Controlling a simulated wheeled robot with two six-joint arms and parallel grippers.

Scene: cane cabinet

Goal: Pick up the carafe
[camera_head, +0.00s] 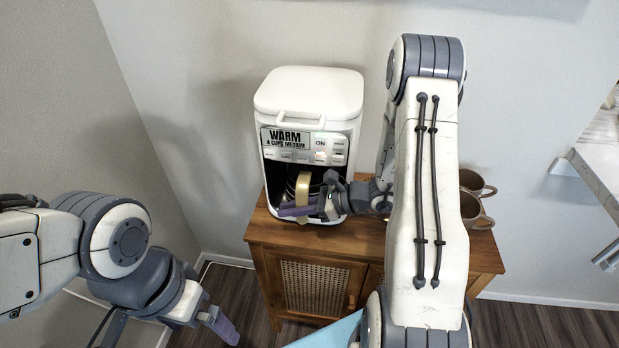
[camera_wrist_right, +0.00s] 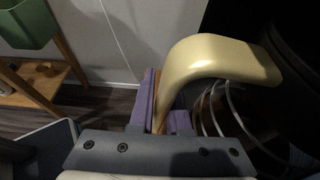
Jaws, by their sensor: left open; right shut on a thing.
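The white coffee maker (camera_head: 308,92) stands on the wooden cane cabinet. The carafe sits in its dark lower bay, and its cream handle (camera_head: 303,186) faces out. The handle also shows large in the right wrist view (camera_wrist_right: 215,58), with the dark carafe body (camera_wrist_right: 265,115) beside it. My right gripper (camera_head: 303,208) is at the front of the bay, its purple fingers (camera_wrist_right: 160,108) shut around the lower part of the handle. Most of the carafe is hidden in the bay. My left gripper (camera_head: 222,326) is open and empty, low at the left, away from the cabinet.
The cabinet (camera_head: 262,228) has cane doors. Brown mugs (camera_head: 474,206) stand on its right end, behind my right arm. A pale counter (camera_head: 597,165) is at the far right. A green bin (camera_wrist_right: 28,22) and a wooden shelf (camera_wrist_right: 45,85) show in the right wrist view.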

